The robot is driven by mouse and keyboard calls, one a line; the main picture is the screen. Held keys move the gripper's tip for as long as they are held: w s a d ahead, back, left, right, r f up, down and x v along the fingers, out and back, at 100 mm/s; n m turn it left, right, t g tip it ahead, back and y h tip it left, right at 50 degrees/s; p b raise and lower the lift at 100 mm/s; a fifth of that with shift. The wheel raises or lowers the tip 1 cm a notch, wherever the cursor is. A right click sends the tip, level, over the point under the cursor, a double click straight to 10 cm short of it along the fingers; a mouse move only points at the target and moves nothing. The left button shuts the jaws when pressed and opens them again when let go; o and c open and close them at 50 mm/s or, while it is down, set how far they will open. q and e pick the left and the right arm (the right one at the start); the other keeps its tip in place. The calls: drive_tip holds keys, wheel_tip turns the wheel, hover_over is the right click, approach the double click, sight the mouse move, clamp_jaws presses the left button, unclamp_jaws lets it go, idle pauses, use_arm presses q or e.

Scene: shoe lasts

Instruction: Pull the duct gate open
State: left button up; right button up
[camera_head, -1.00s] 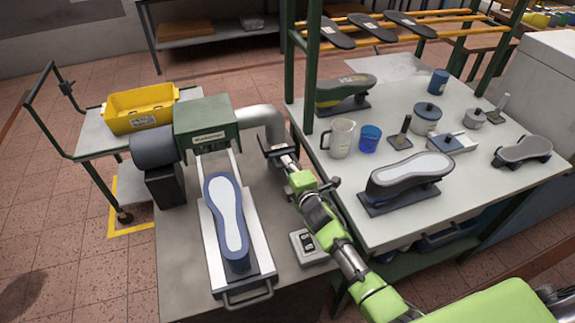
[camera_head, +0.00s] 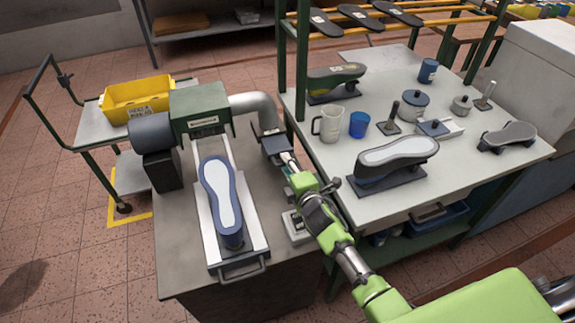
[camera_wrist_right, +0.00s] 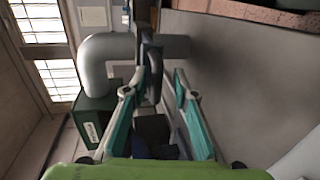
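The duct gate (camera_head: 276,145) is a dark plate near the lower end of the grey elbow duct (camera_head: 250,101). In the right wrist view the dark gate (camera_wrist_right: 152,72) crosses the grey duct (camera_wrist_right: 97,62). My right gripper (camera_head: 287,160) is at the gate's near side. In the wrist view its fingers (camera_wrist_right: 160,76) are apart, with a dark part of the gate between them, closer to the left finger. A gap shows toward the right finger. The head view does not show whether either finger touches the gate. My left gripper is not in view.
The green machine (camera_head: 200,110) and a blue-edged shoe last (camera_head: 222,195) on a slide stand left of my arm. A grey switch box (camera_head: 297,226) lies beside my forearm. The pale table (camera_head: 440,172) with lasts, mug and pots is close on the right.

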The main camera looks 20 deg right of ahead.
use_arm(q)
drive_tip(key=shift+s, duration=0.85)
use_arm(e)
drive_tip(key=v, duration=1.2)
